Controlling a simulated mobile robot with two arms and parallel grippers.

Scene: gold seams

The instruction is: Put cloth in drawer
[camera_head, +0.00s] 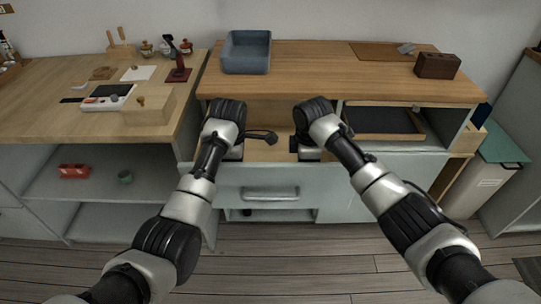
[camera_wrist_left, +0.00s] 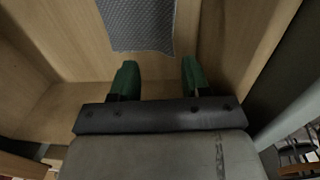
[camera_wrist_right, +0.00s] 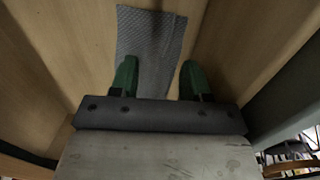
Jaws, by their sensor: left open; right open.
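The drawer (camera_head: 282,173) is pulled open below the wooden counter, and its pale wooden inside shows between my arms. The grey patterned cloth (camera_wrist_left: 140,25) lies against the wooden surface inside the drawer, just beyond my left gripper's fingertips. In the right wrist view the cloth (camera_wrist_right: 148,40) reaches between the green fingertips. My left gripper (camera_wrist_left: 158,75) is open and empty. My right gripper (camera_wrist_right: 159,76) is open, with no visible grip on the cloth. Both grippers point down into the drawer. I cannot make out the cloth in the head view.
A blue-grey bin (camera_head: 246,54) and a brown box (camera_head: 437,66) stand on the wooden counter (camera_head: 330,75). An open shelf with a dark tray (camera_head: 383,121) is right of the drawer. A lower worktop with several small items stands left. The floor in front is clear.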

